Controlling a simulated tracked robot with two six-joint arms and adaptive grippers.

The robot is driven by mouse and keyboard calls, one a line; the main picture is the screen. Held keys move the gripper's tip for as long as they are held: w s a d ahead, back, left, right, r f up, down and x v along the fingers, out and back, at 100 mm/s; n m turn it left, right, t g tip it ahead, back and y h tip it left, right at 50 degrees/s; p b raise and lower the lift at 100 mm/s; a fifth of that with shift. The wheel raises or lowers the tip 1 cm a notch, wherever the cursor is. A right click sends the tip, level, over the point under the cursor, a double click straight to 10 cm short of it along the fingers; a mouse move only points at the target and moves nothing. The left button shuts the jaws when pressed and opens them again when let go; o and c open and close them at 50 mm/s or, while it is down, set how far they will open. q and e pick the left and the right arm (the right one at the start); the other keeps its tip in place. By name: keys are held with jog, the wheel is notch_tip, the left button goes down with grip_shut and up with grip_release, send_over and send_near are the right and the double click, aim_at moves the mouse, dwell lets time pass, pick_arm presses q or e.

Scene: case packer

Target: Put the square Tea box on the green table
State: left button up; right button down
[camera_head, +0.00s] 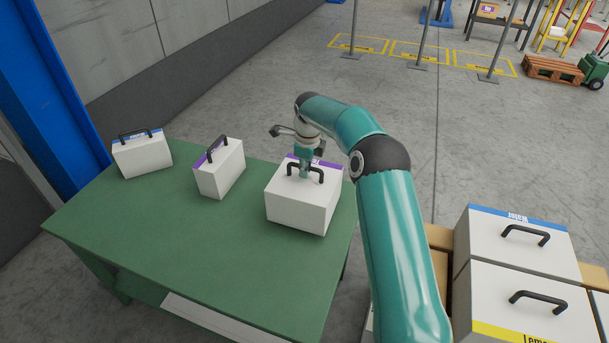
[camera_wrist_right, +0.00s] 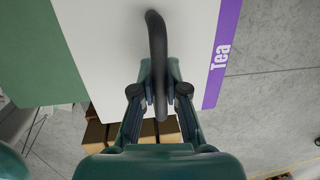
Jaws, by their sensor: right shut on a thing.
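The square Tea box (camera_head: 300,202) is white with a purple band and a black handle, at the right side of the green table (camera_head: 190,238). In the head view it appears to rest on the table top, near the right edge; whether its base fully touches cannot be told. My right gripper (camera_head: 305,174) is above the box, shut on its handle. In the right wrist view the gripper (camera_wrist_right: 160,100) has its fingers on both sides of the black handle (camera_wrist_right: 156,40), and the purple band (camera_wrist_right: 218,60) reads "Tea". My left gripper is not in view.
A narrow white box with a purple band (camera_head: 220,172) and a white box with a blue band (camera_head: 142,157) stand on the table to the left. White boxes with blue (camera_head: 515,240) and yellow (camera_head: 515,310) bands are stacked at the lower right. The table's front half is clear.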

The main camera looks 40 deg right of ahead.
notch_tip(320, 180, down, 2)
jog(key=shift+f, duration=0.1)
jog(key=c, duration=1.2)
grip_release()
notch_tip(320, 180, up, 12)
jog(key=s+a, duration=0.1)
jog(key=s, duration=0.1)
jog(key=shift+f, duration=0.15)
